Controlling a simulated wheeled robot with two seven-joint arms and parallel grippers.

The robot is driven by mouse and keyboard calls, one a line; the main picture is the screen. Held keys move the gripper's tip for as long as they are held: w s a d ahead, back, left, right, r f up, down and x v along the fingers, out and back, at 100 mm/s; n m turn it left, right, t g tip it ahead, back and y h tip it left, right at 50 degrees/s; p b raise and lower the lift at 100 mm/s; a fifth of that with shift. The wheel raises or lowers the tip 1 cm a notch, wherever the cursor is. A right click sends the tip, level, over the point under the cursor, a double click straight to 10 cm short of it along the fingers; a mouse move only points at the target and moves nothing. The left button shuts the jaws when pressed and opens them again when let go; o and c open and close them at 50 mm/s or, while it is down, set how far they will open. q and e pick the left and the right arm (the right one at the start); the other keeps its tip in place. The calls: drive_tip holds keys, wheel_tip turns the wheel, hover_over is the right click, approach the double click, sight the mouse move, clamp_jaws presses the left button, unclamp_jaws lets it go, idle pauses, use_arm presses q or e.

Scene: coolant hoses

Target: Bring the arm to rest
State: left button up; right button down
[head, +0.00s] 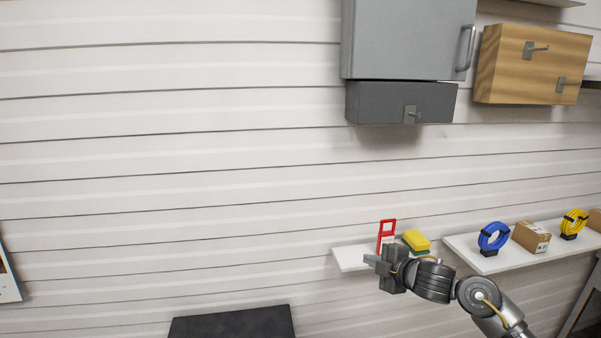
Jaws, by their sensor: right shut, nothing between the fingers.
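My right arm (433,281) comes in from the lower right in the head view. Its gripper (370,260) points left and is shut with nothing in it. It is in front of a small white shelf (350,258) and hides part of it. A red frame-like item (387,229) and a yellow and green sponge-like block (415,240) are on that shelf, just behind the gripper. My left gripper is not in view.
A second white shelf (484,263) at right holds a blue hose coil (493,237), a cardboard box (531,237) and a yellow hose coil (574,222). A grey cabinet (408,38) and a wooden box (530,65) hang above. A dark surface (233,324) is below. The left wall is mostly bare.

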drive_tip(key=s+a+f+m+g+h, duration=0.1)
drive_tip(key=s+f+m+h, duration=0.2)
drive_tip(key=s+f+m, duration=0.9)
drive_tip(key=s+d+f+m+g+h, duration=0.15)
drive_tip(key=s+f, duration=0.25)
drive_tip(key=s, duration=0.7)
drive_tip(key=s+d+f+m+g+h, duration=0.1)
drive_tip(key=s+d+f+m+g, duration=0.25)
drive_tip(key=s, duration=0.85)
drive_tip(key=s+d+f+m+g+h, duration=0.15)
drive_tip(key=s+f, duration=0.25)
drive_tip(key=s, duration=0.7)
wheel_tip(320, 180, down, 33)
drive_tip(key=s+g+b, duration=0.2)
drive_tip(key=b, duration=0.6)
drive_tip(key=s+d+f+b, duration=0.1)
drive_tip(key=s+f+b, duration=0.1)
drive_tip(key=s+f, duration=0.6)
drive_tip(key=s+d+f+g+b, duration=0.1)
drive_tip(key=s+d+f+b, duration=0.1)
drive_tip(key=s+f, duration=0.6)
wheel_tip(320, 180, down, 6)
drive_tip(key=shift+f+b, duration=0.1)
drive_tip(key=shift+b, duration=0.55)
